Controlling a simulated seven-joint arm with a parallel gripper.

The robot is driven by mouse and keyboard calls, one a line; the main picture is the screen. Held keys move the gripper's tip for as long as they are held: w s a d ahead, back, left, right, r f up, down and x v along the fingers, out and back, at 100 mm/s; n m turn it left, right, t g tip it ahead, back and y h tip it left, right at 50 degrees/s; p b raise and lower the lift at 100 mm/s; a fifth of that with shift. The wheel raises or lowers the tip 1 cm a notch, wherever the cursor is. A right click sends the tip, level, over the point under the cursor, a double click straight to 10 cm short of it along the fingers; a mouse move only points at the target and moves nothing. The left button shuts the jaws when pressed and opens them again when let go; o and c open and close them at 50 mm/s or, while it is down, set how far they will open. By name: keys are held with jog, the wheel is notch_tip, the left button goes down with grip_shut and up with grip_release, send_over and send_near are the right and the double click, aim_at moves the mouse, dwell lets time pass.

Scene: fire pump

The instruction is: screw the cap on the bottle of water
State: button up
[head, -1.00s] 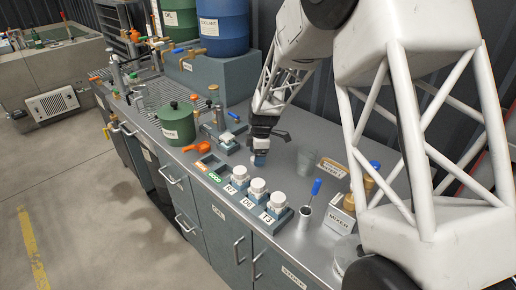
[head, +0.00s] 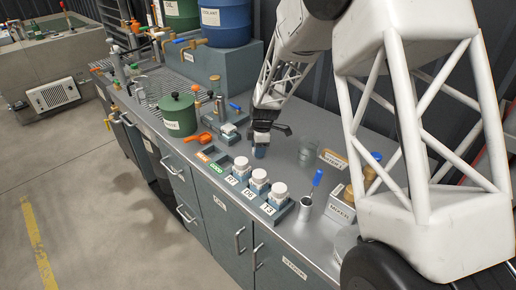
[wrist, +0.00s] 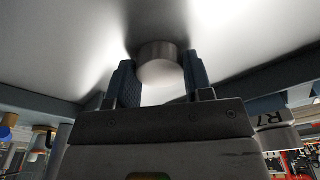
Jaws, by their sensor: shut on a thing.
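My gripper (head: 261,150) points down low over the bench, behind the row of white-capped bottles. In the wrist view its two blue-padded fingers are shut on a small grey round piece (wrist: 157,62); I cannot tell whether it is the cap. In the head view the fingers hide most of it. Three white-capped bottles, left (head: 241,167), middle (head: 259,180) and right (head: 278,193), stand upright in a blue-grey rack at the bench's front edge. I cannot tell which thing is the bottle of water.
A metal cup (head: 305,207) with a blue-handled tool and a mixer box (head: 341,208) are at the front right.

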jog(key=shift+r, duration=2.55)
notch_tip(320, 180, up, 8)
send_over(228, 122)
jog(key=shift+d+r, duration=0.1)
jog(key=shift+r, duration=0.1)
jog(key=shift+f, duration=0.2)
jog(key=shift+f, duration=1.8)
jog(key=shift+f, duration=1)
dwell(1.3)
